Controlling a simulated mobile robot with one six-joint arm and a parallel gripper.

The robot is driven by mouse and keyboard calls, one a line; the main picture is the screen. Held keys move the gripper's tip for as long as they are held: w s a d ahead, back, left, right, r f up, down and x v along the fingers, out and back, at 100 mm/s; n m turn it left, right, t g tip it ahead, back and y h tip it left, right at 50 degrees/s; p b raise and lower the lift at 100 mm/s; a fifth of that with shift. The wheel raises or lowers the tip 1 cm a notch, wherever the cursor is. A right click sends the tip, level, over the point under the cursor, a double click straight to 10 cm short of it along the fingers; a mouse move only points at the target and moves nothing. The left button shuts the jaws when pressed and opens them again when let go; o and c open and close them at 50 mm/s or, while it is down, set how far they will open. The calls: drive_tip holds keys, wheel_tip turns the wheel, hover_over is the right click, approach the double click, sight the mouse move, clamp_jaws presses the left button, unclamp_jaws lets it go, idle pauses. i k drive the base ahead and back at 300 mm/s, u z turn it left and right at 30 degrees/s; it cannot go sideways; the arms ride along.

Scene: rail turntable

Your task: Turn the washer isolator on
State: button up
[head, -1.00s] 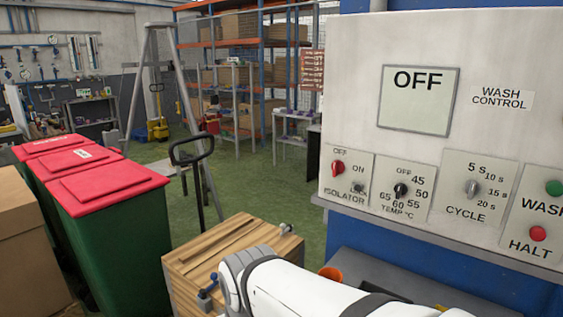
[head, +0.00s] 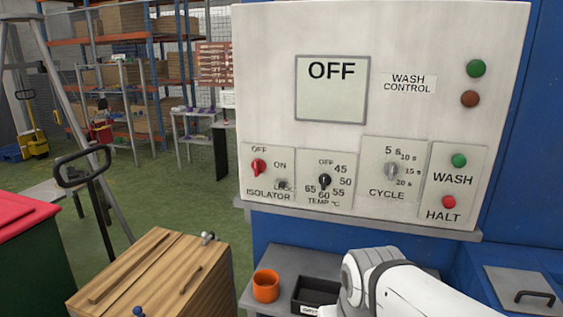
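The wash control panel (head: 420,60) is a pale box on a blue wall, with a display (head: 332,92) reading OFF. The isolator (head: 258,167) is a red rotary knob at the panel's lower left, with OFF marked above it, ON to its right and a third mark, apparently LOCK, at lower right. The knob seems to point toward OFF, but it is small. A white arm link of mine shows at the bottom right, below the panel and apart from it. My gripper is not in view.
Right of the isolator are the temperature knob (head: 324,181), cycle knob (head: 391,171), green WASH button (head: 459,160) and red HALT button (head: 448,202). Below, a grey bench (head: 290,262) holds an orange cup (head: 265,286) and black tray (head: 312,292). A wooden box (head: 150,270) stands left.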

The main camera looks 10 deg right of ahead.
sight(259, 165)
drive_tip(key=i, duration=1)
drive_tip(key=z, duration=0.05)
